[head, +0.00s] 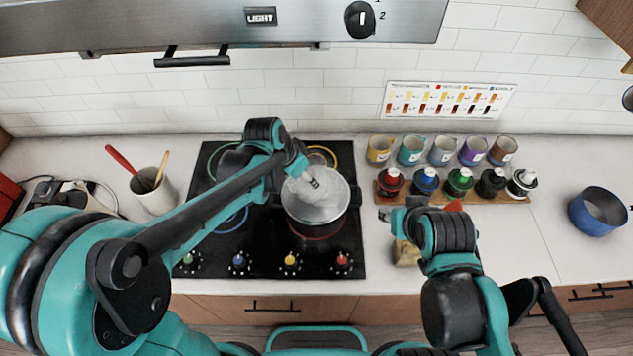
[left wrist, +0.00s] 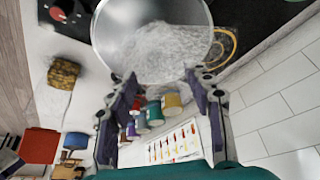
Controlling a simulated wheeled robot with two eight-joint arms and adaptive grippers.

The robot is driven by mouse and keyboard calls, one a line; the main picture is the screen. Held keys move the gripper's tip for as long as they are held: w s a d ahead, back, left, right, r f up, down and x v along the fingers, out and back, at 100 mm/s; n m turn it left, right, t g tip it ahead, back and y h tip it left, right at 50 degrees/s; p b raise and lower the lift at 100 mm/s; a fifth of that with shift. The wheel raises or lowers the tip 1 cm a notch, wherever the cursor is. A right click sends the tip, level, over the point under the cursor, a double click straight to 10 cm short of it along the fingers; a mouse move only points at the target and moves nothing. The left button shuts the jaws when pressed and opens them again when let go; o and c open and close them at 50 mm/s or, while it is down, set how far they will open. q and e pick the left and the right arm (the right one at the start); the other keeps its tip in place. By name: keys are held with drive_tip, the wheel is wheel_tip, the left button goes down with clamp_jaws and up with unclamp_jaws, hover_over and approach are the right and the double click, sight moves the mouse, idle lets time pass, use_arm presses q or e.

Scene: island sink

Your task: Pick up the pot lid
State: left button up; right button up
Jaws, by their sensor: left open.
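A round steel pot (head: 320,208) with dark side handles stands on the right front burner of the black cooktop. White steam lies over its grey top, so I cannot clearly tell lid from pot. In the left wrist view a shiny round steel surface (left wrist: 150,72) with a pale rim fills the top middle, also under steam. My left gripper (head: 302,170) is over the pot's back left side. In the left wrist view its two fingers (left wrist: 162,80) are spread apart with nothing between them. My right gripper (head: 388,214) is right of the cooktop; its jaws are unclear.
Several coloured mugs (head: 411,150) stand by the backsplash, with a wooden rack (head: 430,197) of coloured-capped bottles in front. A tan block (head: 406,253) lies below my right arm. A blue pot (head: 597,211) stands far right. A utensil cup (head: 157,195) stands left of the cooktop.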

use_arm(q)
drive_tip(key=x, duration=0.4)
drive_tip(key=b+x, duration=0.1)
drive_tip(key=x, duration=0.1)
drive_tip(key=shift+s+d+f, duration=0.15)
drive_tip(key=shift+d+f, duration=0.15)
drive_tip(key=shift+d, duration=0.15)
drive_tip(key=shift+r, duration=0.1)
clamp_jaws()
